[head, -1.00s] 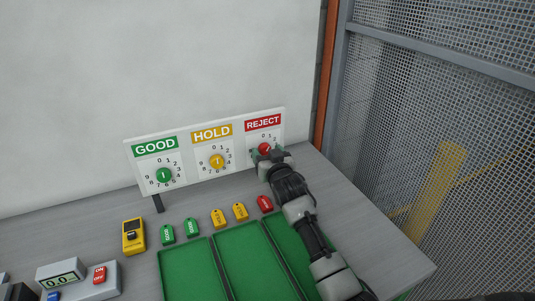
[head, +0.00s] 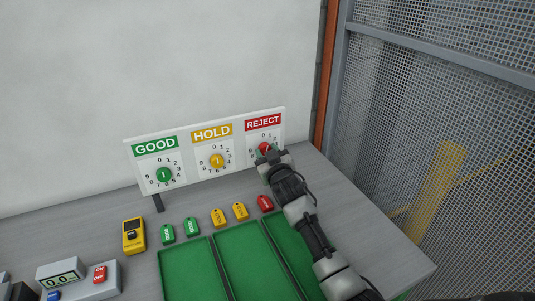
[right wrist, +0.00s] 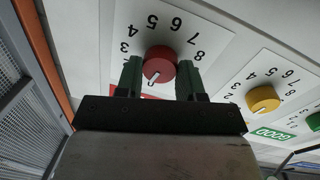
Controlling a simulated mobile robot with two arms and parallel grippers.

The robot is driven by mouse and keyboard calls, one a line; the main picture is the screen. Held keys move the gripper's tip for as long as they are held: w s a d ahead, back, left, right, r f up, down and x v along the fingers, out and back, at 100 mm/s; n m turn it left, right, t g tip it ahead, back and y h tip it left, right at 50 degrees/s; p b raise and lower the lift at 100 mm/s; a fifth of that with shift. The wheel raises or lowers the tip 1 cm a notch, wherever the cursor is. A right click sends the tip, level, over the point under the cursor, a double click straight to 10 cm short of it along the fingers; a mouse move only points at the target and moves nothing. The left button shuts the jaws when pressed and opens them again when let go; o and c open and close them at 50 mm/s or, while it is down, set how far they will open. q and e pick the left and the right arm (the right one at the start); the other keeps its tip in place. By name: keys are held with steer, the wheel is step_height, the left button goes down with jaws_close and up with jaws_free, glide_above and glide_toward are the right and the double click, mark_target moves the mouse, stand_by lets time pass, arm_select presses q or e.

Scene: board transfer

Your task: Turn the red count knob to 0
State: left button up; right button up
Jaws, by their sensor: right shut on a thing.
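The red count knob (head: 264,147) sits on the dial under the red REJECT label at the right end of the white board. My right gripper (head: 268,154) is at this knob and hides the lower part of its dial. In the right wrist view the red knob (right wrist: 160,62) is between the two dark green fingers (right wrist: 160,78), which are shut on it. The knob's white mark points down and slightly left in that view, towards the side where the gripper hides the numbers. Digits from 3 to 8 show around the far side. My left gripper is not in view.
The yellow HOLD knob (head: 217,161) and the green GOOD knob (head: 164,175) are to the left on the board. Several coloured tags, a yellow device (head: 134,236) and green trays (head: 190,268) lie below. A mesh fence (head: 450,130) stands at the right.

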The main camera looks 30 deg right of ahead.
steer(key=shift+n, duration=1.4)
steer(key=o, duration=0.9)
steer(key=s, duration=0.3)
steer(key=s+a+b, duration=0.1)
steer(key=s, duration=0.3)
steer(key=s+b, duration=0.1)
steer(key=s, duration=0.2)
steer(key=shift+s+a+f, duration=0.25)
steer(key=shift+s+f, duration=0.05)
steer(key=shift+s, duration=0.05)
